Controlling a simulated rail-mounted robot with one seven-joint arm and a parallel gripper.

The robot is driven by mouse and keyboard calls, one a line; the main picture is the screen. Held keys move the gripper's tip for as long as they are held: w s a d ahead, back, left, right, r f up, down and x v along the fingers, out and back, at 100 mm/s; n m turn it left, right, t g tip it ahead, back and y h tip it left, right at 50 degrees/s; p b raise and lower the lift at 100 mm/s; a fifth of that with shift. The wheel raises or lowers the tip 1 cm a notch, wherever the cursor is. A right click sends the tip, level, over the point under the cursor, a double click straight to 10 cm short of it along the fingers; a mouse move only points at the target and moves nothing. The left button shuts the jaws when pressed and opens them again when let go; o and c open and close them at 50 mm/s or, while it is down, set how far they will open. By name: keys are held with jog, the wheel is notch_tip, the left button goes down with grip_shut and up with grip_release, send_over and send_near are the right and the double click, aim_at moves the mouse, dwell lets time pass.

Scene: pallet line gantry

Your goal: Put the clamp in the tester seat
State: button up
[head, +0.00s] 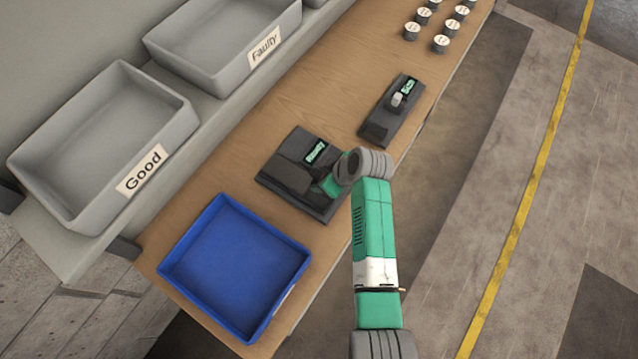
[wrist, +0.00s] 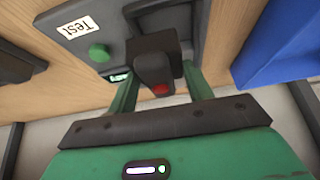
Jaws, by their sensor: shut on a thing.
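The tester (head: 329,202) is a dark grey box with a lit green display on the bench. In the wrist view the tester (wrist: 108,14) shows a "Test" label, a green button and the display. My gripper (head: 333,186) is over its near right side. In the wrist view my gripper (wrist: 163,88) has its two green fingers on either side of a dark block with a red spot, the clamp (wrist: 154,70), and is shut on it. The clamp is in front of the tester's face. I cannot tell whether it touches the seat. My arm hides it in the head view.
An empty blue tray (head: 203,223) stands in front of the tester. A second dark device (head: 377,131) with a pale knob is behind it. Grey bins marked Good (head: 68,157) and Faulty (head: 185,58) line the left. Several dark cylinders with pale tops (head: 440,44) stand at the far end.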

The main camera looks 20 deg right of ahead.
jog(key=shift+s+a+f, duration=0.1)
jog(key=shift+s+a, duration=0.05)
jog(key=shift+a, duration=0.35)
jog(key=shift+s+a, duration=0.15)
jog(key=shift+a, duration=0.35)
notch_tip(320, 180, down, 4)
jog(key=shift+r+b, duration=0.25)
jog(key=shift+b, duration=0.05)
jog(key=o, duration=1.2)
jog(key=p+v, duration=0.2)
jog(key=v, duration=1)
jog(key=shift+d, duration=0.1)
